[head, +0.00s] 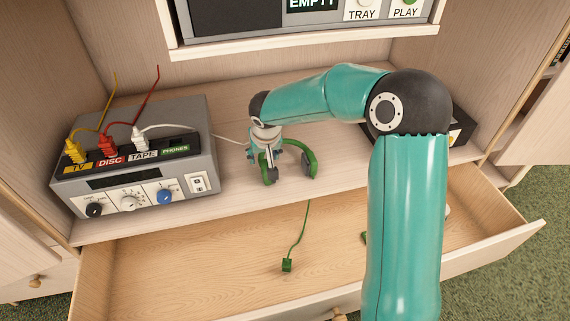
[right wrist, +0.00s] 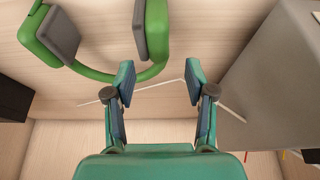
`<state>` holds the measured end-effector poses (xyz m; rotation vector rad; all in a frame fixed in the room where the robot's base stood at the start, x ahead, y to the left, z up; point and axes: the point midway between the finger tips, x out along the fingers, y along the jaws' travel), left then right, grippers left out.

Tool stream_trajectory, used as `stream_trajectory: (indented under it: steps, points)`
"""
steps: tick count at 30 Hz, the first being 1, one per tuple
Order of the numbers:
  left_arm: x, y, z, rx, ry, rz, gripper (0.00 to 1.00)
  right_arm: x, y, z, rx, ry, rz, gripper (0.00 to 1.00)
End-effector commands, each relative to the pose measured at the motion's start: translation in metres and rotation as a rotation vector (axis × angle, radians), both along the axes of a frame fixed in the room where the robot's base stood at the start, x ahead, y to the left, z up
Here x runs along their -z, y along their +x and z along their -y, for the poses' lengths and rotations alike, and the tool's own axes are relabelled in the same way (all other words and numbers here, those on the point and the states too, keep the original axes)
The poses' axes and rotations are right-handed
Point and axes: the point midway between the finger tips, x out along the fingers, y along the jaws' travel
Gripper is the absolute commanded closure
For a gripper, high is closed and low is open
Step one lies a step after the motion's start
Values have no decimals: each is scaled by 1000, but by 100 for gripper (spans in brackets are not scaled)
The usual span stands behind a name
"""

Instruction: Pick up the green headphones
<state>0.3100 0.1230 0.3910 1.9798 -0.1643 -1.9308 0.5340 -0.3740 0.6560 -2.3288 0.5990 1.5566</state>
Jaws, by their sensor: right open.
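The green headphones (head: 310,160) with grey ear pads rest on the shelf, partly hidden behind my right gripper (head: 268,170). In the right wrist view the headphones (right wrist: 93,75) lie up and to the left. My right gripper (right wrist: 160,80) is open, and its left finger overlaps the green band in the picture. Part of the band shows just past that fingertip, in the gap. I cannot tell whether the fingers touch it. A green cord with a green plug (head: 287,265) hangs over the open drawer. My left gripper is not in view.
A grey switch box (head: 135,185) with yellow, red and white plugs stands left on the shelf. A black box (head: 460,128) is at the right, behind my arm. The open drawer (head: 200,275) juts out below. A panel device (head: 300,30) hangs above.

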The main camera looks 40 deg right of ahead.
Motion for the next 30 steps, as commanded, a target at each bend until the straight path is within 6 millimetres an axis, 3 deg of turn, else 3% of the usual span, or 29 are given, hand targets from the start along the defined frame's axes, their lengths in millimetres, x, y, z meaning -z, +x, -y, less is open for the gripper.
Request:
stream_trajectory:
  steps: [12,22,30]
  points:
    - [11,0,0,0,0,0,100,47,16,10,2,2,-1,45]
    - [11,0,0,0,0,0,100,52,18,11,2,1,-1,45]
    - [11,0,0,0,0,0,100,52,18,11,2,1,-1,88]
